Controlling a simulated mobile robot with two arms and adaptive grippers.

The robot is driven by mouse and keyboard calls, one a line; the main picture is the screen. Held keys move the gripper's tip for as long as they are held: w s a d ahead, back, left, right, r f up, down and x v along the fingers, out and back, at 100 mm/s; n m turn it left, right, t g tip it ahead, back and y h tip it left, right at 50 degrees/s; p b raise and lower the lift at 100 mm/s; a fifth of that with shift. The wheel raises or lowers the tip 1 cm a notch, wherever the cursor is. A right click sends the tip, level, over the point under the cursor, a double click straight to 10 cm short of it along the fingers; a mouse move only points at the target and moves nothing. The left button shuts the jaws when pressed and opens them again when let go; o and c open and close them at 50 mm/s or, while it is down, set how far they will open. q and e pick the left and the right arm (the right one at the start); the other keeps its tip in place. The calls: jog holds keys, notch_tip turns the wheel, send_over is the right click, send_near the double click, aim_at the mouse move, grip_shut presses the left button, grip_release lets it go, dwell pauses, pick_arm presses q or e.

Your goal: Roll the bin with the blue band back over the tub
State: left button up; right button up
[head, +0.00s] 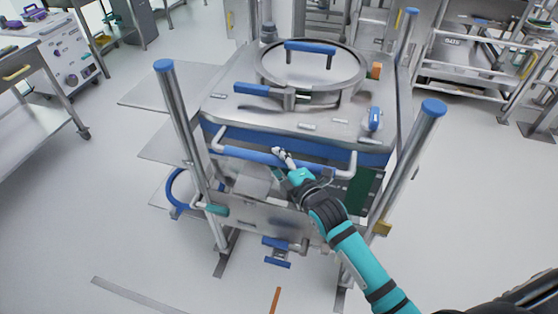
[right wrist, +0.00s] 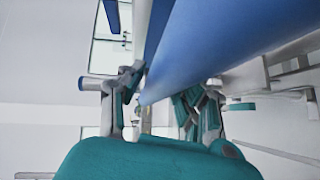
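The steel bin with the blue band (head: 222,128) stands upright in the middle of the head view, with a round lid (head: 340,75) and a blue-topped handle on it. A front push bar with a blue sleeve (head: 235,156) runs along its near side. My right gripper (head: 284,157) is at the middle of this bar. In the right wrist view its fingers (right wrist: 160,90) lie on both sides of the blue sleeve (right wrist: 215,45) and look closed against it. I cannot make out the tub; what is under the bin is largely hidden. My left gripper is out of view.
Blue-capped posts (head: 172,100) rise at the bin's corners. A bench and a white cabinet (head: 75,55) stand at the left. Steel racks (head: 470,60) stand at the back right. The floor (head: 90,220) is clear on the left and right.

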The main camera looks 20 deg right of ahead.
grip_shut()
jog(key=shift+w+d, duration=0.1)
